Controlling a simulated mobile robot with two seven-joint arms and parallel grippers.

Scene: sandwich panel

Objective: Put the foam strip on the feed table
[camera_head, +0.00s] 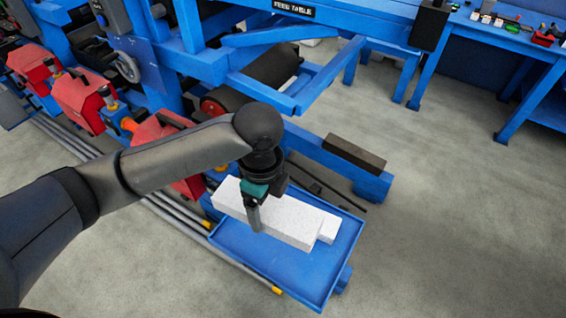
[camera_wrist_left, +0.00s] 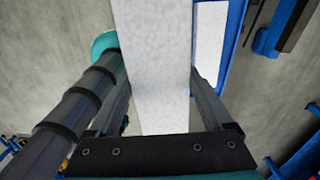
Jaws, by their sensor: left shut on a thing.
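A long white foam strip (camera_head: 285,221) is in my left gripper (camera_head: 254,218), over the blue tray at the lower middle of the head view. In the left wrist view the strip (camera_wrist_left: 153,50) runs between the two fingers, which are shut on its sides. A second white piece (camera_head: 329,229) lies in the tray, partly hidden under the held strip; it also shows in the left wrist view (camera_wrist_left: 209,40). I cannot tell whether the held strip touches it. The feed table (camera_head: 293,9) is a blue frame with a label at the top of the head view; its top surface is out of view. My right gripper is not in view.
The blue tray (camera_head: 300,284) stands low beside a beam with a dark block (camera_head: 354,153). Red units (camera_head: 82,100) and grey pipes line the left. A blue bench (camera_head: 490,35) with small items is at upper right. The grey floor on the right is clear.

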